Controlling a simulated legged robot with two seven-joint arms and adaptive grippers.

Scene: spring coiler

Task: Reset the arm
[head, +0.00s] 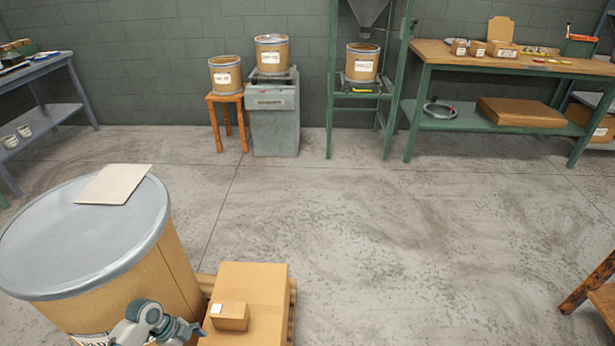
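Part of my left arm, grey with dark teal joints, shows at the bottom left of the head view, in front of the large drum. Its end, which seems to be my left gripper (192,330), points right beside a small cardboard box (230,316). The fingers are too small and partly cut off to tell whether they are open or shut, and I see nothing clearly held. Whether it touches the small box cannot be told. My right arm and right gripper are not in view.
The large drum (90,245) with a grey lid and a flat pale sheet (113,184) stands close at left. A larger carton (255,285) carries the small box. A wooden stand (597,295) is at right. Open floor (400,240) lies between. Benches and drums line the back.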

